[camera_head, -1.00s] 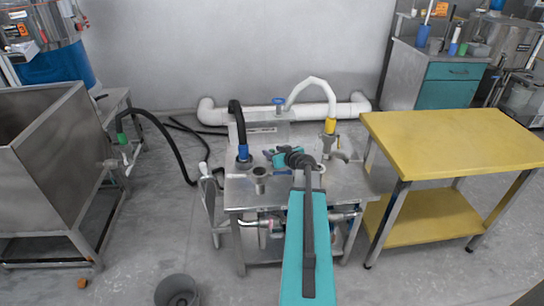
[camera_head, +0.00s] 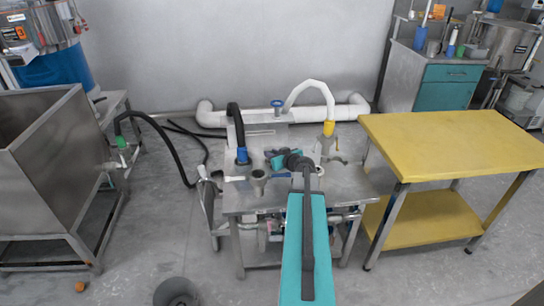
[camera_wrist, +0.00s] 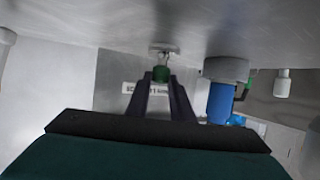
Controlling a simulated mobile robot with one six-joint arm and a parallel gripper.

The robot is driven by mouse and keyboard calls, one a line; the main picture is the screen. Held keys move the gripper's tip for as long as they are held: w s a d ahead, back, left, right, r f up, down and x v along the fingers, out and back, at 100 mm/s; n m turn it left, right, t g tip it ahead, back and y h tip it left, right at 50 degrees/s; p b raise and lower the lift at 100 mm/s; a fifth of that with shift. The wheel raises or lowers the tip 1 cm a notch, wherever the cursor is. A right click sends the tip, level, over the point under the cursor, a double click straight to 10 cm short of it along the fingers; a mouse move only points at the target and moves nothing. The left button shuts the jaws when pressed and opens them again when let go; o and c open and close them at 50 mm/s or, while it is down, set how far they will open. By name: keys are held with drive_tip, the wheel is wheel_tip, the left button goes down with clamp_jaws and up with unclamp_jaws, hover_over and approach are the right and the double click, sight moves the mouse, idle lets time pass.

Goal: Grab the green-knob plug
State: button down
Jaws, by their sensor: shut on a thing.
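The green knob (camera_wrist: 160,74) of the plug shows in the wrist view between the tips of my gripper (camera_wrist: 160,84). My gripper's dark fingers are closed on it. A pale metal piece (camera_wrist: 163,51) shows just beyond the knob, against a grey metal surface; I cannot tell whether the plug is seated or free. In the head view my teal gripper (camera_head: 279,160) is low over the middle of the steel table (camera_head: 345,182), pointing left. The green knob cannot be made out there.
A metal cup-like fitting (camera_head: 258,178) stands left of my gripper. Black and white hoses end in a blue collar (camera_head: 242,156) and a yellow collar (camera_head: 329,128). The yellow table (camera_head: 450,140) is to the right, its top clear. A steel tank (camera_head: 45,150) is left.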

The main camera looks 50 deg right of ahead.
wheel_tip(320, 180, up, 10)
idle(0.7)
drive_tip(key=shift+a+f, duration=0.1)
idle(0.6)
